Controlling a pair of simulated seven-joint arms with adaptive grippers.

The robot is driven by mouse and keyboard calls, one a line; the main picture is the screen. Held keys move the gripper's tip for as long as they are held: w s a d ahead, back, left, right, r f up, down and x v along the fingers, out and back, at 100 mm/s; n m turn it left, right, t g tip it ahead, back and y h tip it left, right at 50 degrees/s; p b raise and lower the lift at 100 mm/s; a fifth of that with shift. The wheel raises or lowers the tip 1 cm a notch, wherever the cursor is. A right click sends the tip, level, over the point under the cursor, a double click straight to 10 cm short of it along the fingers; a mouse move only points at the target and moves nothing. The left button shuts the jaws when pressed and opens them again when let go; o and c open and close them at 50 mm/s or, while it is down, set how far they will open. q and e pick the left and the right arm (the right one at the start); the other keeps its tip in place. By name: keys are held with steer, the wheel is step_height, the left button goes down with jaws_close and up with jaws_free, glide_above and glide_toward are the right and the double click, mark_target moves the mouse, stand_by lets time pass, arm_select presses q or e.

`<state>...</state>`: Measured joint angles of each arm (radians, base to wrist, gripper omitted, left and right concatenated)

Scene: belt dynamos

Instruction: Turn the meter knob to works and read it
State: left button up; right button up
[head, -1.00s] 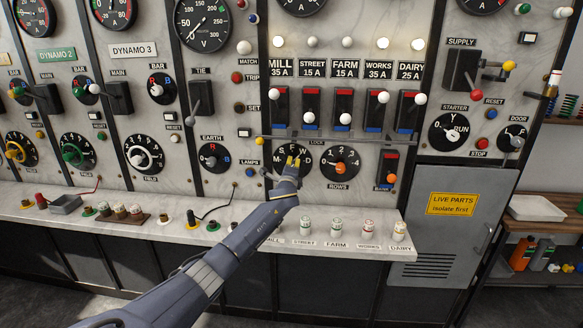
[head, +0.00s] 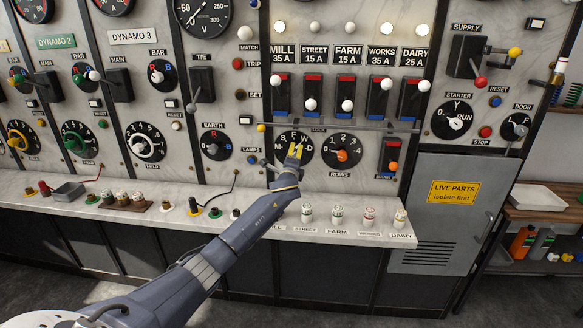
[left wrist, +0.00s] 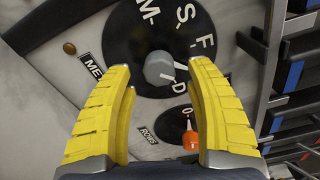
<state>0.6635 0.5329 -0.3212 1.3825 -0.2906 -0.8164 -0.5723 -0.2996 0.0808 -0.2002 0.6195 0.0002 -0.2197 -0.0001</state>
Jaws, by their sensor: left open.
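The meter knob is a grey knob (left wrist: 160,68) on a black dial with white letters. M, S, F and D show in the left wrist view; the place between F and D is covered by a yellow finger. A white mark shows at the knob's right side, but I cannot tell which letter it points at. In the head view the dial (head: 282,152) is partly behind my left gripper (head: 295,150). The gripper is open, its two yellow fingers on either side of the knob; contact cannot be made out. My right gripper is not in view.
A rows dial with an orange knob (head: 342,156) sits just right of the meter dial. A thin rail (head: 350,128) runs above both, under several ball-handled switches. A lamps knob (head: 252,160) is close on the left. Fuses (head: 338,214) stand on the marble ledge below.

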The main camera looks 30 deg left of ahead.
arm_select(q)
steer(key=v, duration=0.9)
steer(key=shift+s+d, duration=0.15)
